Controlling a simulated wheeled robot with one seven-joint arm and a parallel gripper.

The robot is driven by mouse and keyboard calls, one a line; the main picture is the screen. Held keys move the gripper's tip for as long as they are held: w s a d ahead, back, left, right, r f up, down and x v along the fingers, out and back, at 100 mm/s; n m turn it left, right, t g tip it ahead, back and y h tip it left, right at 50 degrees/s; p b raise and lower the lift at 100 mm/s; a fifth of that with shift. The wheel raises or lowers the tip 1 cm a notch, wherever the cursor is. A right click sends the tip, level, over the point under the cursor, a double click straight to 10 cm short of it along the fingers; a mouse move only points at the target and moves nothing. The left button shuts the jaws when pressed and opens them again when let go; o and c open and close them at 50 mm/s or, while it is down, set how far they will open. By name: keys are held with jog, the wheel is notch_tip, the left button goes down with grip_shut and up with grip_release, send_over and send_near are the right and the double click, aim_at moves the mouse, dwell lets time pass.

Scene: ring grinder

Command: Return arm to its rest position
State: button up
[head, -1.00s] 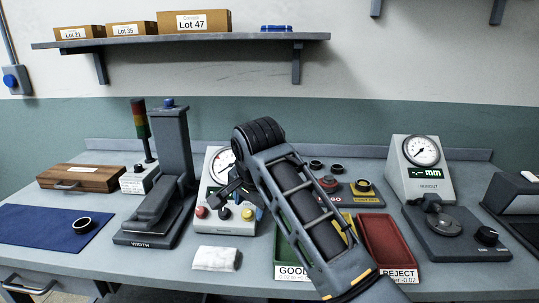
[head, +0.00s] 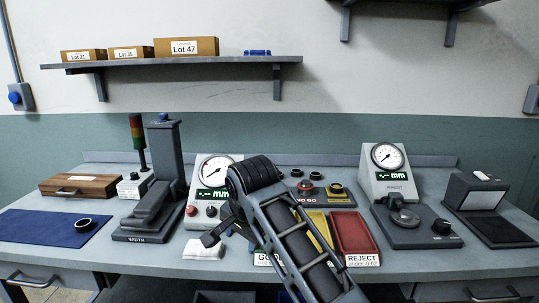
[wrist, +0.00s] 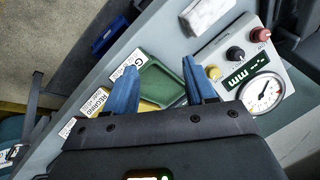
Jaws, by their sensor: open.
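My arm reaches up from the bottom of the head view over the middle of the bench. My gripper (head: 212,233) points left there, in front of the dial gauge box (head: 211,178) and above the bench, apart from it. In the wrist view my gripper (wrist: 162,88) shows two blue fingers spread apart with nothing between them. The green GOOD tray (wrist: 158,87) lies below and beyond the fingers, and the gauge box (wrist: 243,75) is to their right.
A red REJECT tray (head: 354,233) and a yellow tray sit right of my arm. A white cloth (head: 197,250) lies near the front edge. A ring (head: 83,222) rests on the blue mat (head: 42,228). The tall width press (head: 163,175) stands left of my gripper.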

jog(key=s+d+f+n+t+y, duration=0.1)
jog(key=s+d+f, duration=0.1)
jog(key=s+f, duration=0.45)
jog(key=s+d+f+t+y, duration=0.1)
jog(key=s+f, duration=0.3)
jog(key=f, duration=0.5)
jog(key=s+d+f+n+t, duration=0.1)
jog(key=s+d+f, duration=0.25)
jog(key=s, duration=0.45)
jog(key=s+d+f+t, duration=0.2)
jog(key=s+d, duration=0.3)
jog(key=s, duration=0.2)
jog(key=s+d+r+n+t+h, duration=0.1)
jog(key=s+d+r, duration=0.2)
jog(key=s+d, duration=0.35)
jog(key=s+d+r+t+h, duration=0.1)
jog(key=s+d+r+t, duration=0.15)
jog(key=s, duration=0.75)
jog(key=s+d+r+n+h, duration=0.1)
jog(key=s+d+r, duration=0.2)
jog(key=s+r, duration=0.3)
jog(key=s+d+r+n+t, duration=0.1)
jog(key=s+d+r+n, duration=0.1)
jog(key=s+d+r, duration=0.2)
notch_tip(320, 180, up, 3)
jog(key=shift+s+r+h, duration=0.15)
jog(key=shift+s+h, duration=0.25)
jog(key=shift+s, duration=0.5)
jog(key=shift+c, duration=0.2)
